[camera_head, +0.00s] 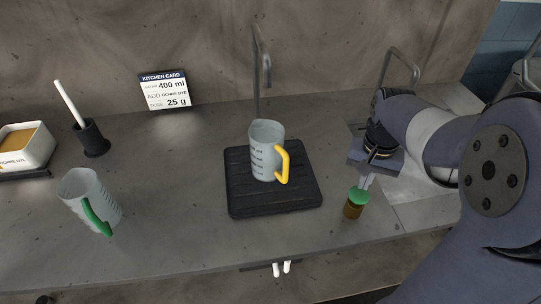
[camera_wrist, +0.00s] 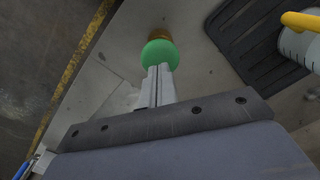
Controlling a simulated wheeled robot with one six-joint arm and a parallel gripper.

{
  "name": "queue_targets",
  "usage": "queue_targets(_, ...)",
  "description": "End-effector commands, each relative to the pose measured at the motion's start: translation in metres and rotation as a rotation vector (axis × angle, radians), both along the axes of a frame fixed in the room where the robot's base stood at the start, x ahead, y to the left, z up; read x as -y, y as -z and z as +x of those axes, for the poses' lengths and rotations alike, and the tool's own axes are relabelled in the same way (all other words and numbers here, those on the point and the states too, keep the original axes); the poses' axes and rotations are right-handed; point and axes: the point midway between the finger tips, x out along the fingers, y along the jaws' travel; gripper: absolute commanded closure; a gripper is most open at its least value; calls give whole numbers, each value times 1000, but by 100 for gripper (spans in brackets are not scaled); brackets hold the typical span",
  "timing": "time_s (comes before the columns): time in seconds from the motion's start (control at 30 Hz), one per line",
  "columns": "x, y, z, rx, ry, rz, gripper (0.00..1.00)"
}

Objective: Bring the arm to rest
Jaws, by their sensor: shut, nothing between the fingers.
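My gripper (camera_head: 366,182) is at the right end of the counter in the head view, its fingers pointing down and closed together with nothing between them. In the wrist view the shut fingers (camera_wrist: 161,70) end over or just beside the green lid of a small jar (camera_wrist: 158,53). The jar (camera_head: 355,203) has a brown body and stands upright on the counter, right of the black mat. Whether the fingertips touch the lid, I cannot tell. My arm reaches in from the right, bent at the wrist.
A measuring jug with a yellow handle (camera_head: 266,152) stands on the black ribbed mat (camera_head: 275,204). A green-handled jug (camera_head: 88,198), a holder with a white stick (camera_head: 91,140), an ochre dye tray (camera_head: 27,148) and a card (camera_head: 166,90) are to the left. A tap (camera_head: 261,65) rises behind.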

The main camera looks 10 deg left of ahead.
Motion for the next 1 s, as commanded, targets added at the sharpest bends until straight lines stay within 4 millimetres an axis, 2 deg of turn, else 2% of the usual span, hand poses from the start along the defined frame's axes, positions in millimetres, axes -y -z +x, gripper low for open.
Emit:
queue_targets(0.03,0,-13,0,1,0,0,100)
queue_targets(0.1,0,-23,0,2,0,0,100)
queue_targets(0.23,0,-36,0,2,0,0,100)
queue_targets(0.77,0,-34,0,3,-2,0,100)
queue_targets(1.0,-1,-38,-4,48,-49,9,100)
